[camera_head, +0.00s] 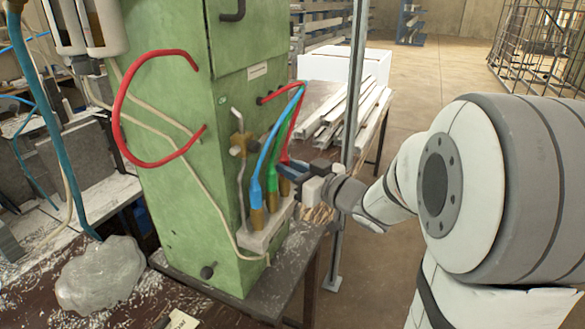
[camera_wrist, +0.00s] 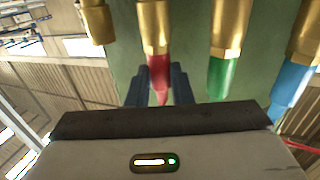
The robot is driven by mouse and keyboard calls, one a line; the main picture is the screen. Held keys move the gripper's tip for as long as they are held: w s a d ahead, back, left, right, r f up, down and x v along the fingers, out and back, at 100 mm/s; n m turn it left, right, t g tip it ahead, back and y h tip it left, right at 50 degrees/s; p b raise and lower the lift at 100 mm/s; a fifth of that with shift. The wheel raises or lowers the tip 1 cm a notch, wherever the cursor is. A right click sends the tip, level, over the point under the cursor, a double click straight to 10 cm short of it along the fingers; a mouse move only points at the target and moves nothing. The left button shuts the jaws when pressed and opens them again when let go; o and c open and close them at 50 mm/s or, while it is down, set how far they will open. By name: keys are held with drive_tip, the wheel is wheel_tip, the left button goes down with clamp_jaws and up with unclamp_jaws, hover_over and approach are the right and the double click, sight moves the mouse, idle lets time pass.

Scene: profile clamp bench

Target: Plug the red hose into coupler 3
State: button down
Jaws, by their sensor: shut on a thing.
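My gripper (camera_head: 290,172) is at the row of couplers at the cabinet's foot. In the wrist view, my dark fingers (camera_wrist: 160,88) are shut on the red plug (camera_wrist: 160,72) of the red hose (camera_head: 292,125). The red plug is in line with a brass coupler (camera_wrist: 154,28) and appears to meet its mouth; I cannot tell how deep it sits. In the wrist view, the coupler to its left (camera_wrist: 98,22) is empty. The green plug (camera_wrist: 222,76) and blue plug (camera_wrist: 290,84) sit in the couplers to the right. No coupler numbers are readable.
The green cabinet (camera_head: 180,190) stands behind the couplers, with a second red hose loop (camera_head: 117,115) on its side. A grey post (camera_head: 352,100) stands close beside my arm. White profiles (camera_head: 345,115) lie on a bench behind. A clear bag (camera_head: 100,275) lies at left.

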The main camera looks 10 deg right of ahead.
drive_tip(key=c, duration=1.2)
unclamp_jaws()
drive_tip(key=p+v, duration=0.1)
drive_tip(key=v, duration=0.8)
drive_tip(key=shift+w, duration=0.1)
idle(0.5)
